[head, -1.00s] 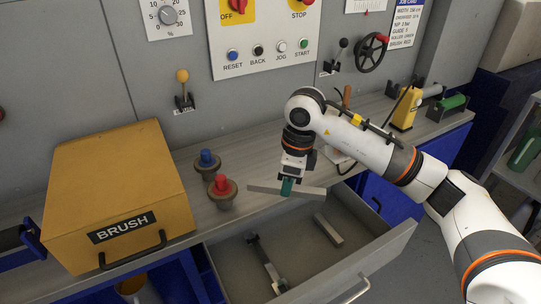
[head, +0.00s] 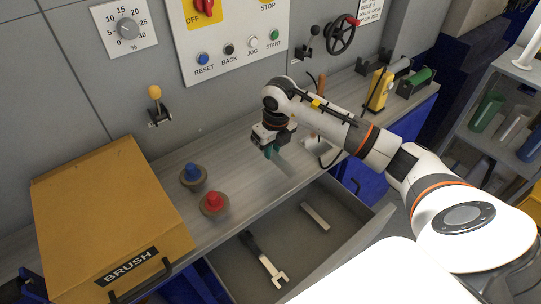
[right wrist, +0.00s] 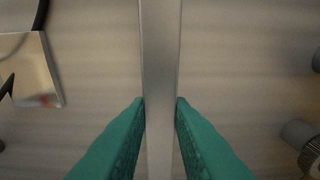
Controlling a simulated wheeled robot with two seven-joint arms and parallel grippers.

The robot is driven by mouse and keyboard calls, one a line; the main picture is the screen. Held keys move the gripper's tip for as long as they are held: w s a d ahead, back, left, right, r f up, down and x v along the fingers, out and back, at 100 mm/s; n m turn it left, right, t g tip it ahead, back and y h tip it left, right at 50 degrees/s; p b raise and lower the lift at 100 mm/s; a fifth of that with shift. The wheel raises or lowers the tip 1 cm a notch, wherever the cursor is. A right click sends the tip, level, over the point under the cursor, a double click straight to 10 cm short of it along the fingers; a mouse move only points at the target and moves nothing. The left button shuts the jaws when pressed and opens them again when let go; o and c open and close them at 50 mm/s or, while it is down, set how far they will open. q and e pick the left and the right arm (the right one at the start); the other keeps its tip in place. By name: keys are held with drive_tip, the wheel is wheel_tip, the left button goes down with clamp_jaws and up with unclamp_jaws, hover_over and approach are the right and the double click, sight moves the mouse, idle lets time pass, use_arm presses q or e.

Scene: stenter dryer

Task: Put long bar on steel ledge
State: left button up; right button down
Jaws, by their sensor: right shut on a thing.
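The long bar (right wrist: 161,50) is a straight grey metal bar. In the right wrist view it runs top to bottom between the two teal fingers of my right gripper (right wrist: 161,108), which is shut on it. In the head view my right gripper (head: 268,154) is above the steel ledge (head: 236,156), the long grey shelf under the control panel. The bar (head: 284,164) shows there as a blurred grey strip beside the fingers. I cannot tell whether it touches the ledge. My left gripper is not in view.
An open drawer (head: 344,252) in front holds a short grey bar (head: 315,216) and a spanner (head: 268,265). A blue knob (head: 193,175) and a red knob (head: 213,203) stand on the ledge left of the gripper. The yellow BRUSH box (head: 105,210) is further left.

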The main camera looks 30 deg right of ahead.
sight(272, 157)
wheel_tip(272, 157, down, 4)
drive_tip(key=shift+w+r+p, duration=0.1)
drive_tip(key=shift+p, duration=0.3)
drive_tip(key=shift+f, duration=0.25)
drive_tip(key=c, duration=1.3)
unclamp_jaws()
drive_tip(key=shift+r, duration=0.1)
drive_tip(key=shift+r, duration=0.3)
drive_tip(key=r, duration=0.3)
drive_tip(key=s+r+b, duration=0.1)
drive_tip(key=r, duration=0.7)
drive_tip(key=shift+s+r+b, duration=0.2)
drive_tip(key=shift+s+b, duration=0.05)
drive_tip(key=shift+b, duration=0.1)
